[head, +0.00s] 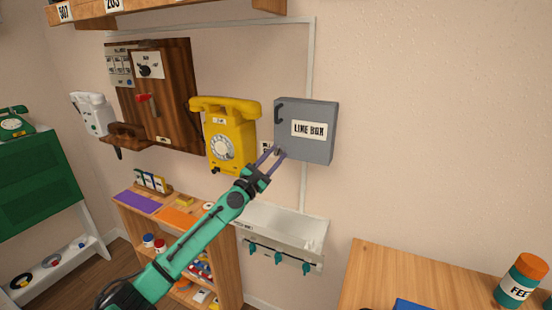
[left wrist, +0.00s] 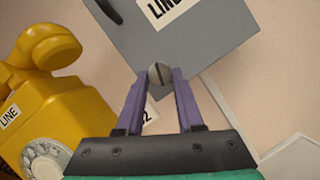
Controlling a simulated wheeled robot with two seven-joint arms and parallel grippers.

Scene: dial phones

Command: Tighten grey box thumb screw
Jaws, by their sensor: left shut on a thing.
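The grey box (head: 304,143), labelled "LINE BOX", hangs on the wall right of the yellow phone; its front also shows in the left wrist view (left wrist: 196,52). Its round slotted thumb screw (left wrist: 160,74) sits at the box's lower corner. My left gripper (head: 275,152) reaches up to that corner, and its purple fingers are shut on the screw, one on each side, in the left wrist view (left wrist: 160,84). In the head view the screw is small and mostly hidden by the fingers. My right gripper is not in view.
The yellow dial phone (head: 228,130) hangs close to the left of my gripper. Below it are a white wall tray with hooks (head: 278,224) and an orange-topped shelf (head: 184,215). A wooden table (head: 400,270) with a bottle (head: 521,280) stands at right. The wall right of the box is bare.

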